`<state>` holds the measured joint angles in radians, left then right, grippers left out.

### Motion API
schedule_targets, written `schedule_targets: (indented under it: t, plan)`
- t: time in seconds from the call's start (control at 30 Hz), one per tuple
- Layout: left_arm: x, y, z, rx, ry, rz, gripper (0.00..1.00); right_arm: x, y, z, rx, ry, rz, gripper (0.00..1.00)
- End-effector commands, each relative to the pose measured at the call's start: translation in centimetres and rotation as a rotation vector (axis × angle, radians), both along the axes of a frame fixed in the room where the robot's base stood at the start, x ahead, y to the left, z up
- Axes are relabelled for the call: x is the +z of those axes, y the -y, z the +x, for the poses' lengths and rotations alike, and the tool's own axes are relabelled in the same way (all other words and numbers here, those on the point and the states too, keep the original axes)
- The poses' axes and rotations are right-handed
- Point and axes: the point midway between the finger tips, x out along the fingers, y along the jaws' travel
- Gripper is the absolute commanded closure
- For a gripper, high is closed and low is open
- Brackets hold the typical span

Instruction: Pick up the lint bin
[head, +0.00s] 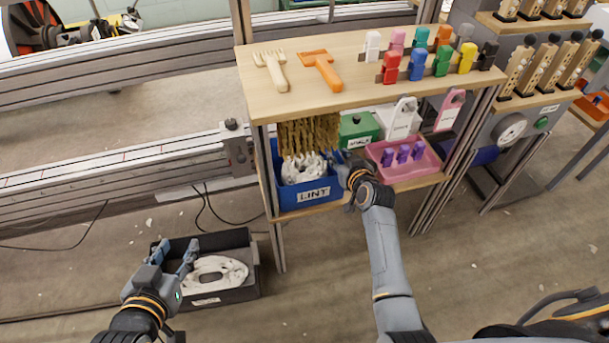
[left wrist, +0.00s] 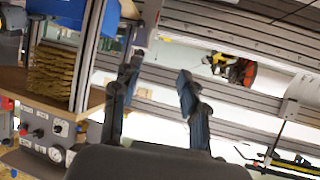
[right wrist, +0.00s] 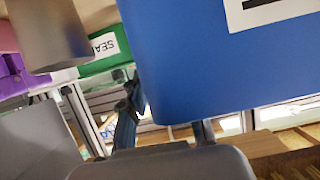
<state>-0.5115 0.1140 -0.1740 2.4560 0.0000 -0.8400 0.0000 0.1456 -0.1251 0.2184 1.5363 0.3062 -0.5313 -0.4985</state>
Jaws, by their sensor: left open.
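The lint bin (head: 309,197) is a blue box with a white LINT label, on the lower shelf of the wooden-topped stand. White fluffy lint (head: 303,168) lies in it. My right gripper (head: 347,168) is at the bin's right end, near its rim. In the right wrist view the blue bin (right wrist: 225,70) fills the upper right. Its lower edge hides part of one finger, while the other finger is beside it; the fingers look spread, and I see no clear grip. My left gripper (head: 175,254) is open and empty, low at the left above a dark crate.
The dark crate (head: 240,290) on the floor holds a white ring-like piece. Right of the bin are a green box (head: 358,130) and a pink tray (head: 425,172) with purple pieces. Tan bristles (head: 308,136) hang above the bin. Floor in front is clear.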

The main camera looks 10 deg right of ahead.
Motion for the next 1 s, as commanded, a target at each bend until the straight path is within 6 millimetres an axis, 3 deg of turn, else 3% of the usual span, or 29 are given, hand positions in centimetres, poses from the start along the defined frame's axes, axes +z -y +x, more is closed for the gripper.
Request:
schedule_targets:
  t: [0.2, 0.43, 0.6, 1.0]
  plan:
    - [1.4, 0.5, 0.9, -0.006, 0.088, -0.021, 0.56, -0.4, -0.1, 0.9, 0.0, 0.0, -0.001, 0.7]
    - [1.5, 0.5, 1.0, -0.006, 0.091, -0.022, 0.56, -0.3, -0.1, 0.9, 0.0, 0.0, -0.001, 0.7]
    - [1.5, 0.5, 1.0, -0.006, 0.089, -0.021, 0.56, -0.4, -0.1, 0.9, 0.001, 0.0, 0.0, 1.0]
    - [1.5, 0.5, 0.9, -0.006, 0.089, -0.021, 0.56, -0.2, -0.1, 1.0, 0.0, 0.003, 0.001, 1.0]
